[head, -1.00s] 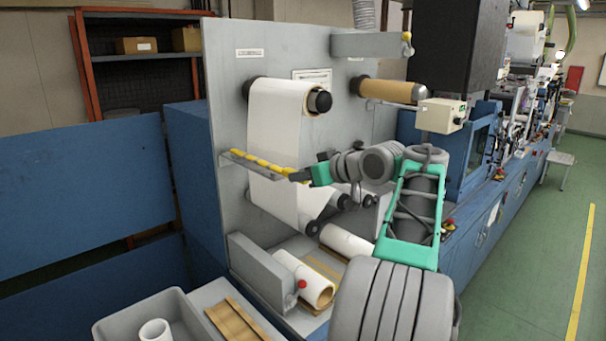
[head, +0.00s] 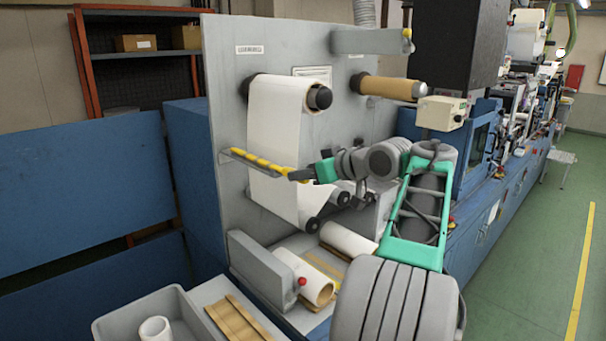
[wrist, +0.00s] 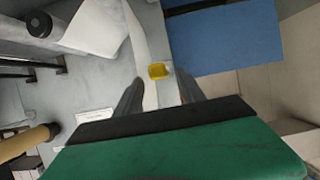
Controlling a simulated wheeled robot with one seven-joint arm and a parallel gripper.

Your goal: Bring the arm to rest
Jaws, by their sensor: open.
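My gripper (head: 300,174) is at the end of my arm, in front of the machine's grey panel (head: 225,80). In the wrist view my gripper (wrist: 160,92) shows two dark fingers spread apart, with nothing held between them. A yellow piece (wrist: 157,71) shows just beyond the gap between the fingers. In the head view a narrow rail with a row of yellow pieces (head: 262,164) ends close to the gripper tips. Whether the fingers touch it cannot be told.
A white web roll (head: 275,110) and a brown core (head: 390,88) stick out from the panel. Rolls lie on the lower shelf (head: 315,280). A grey bin (head: 120,325) stands at the front left. Blue panels (head: 80,180) close the left side.

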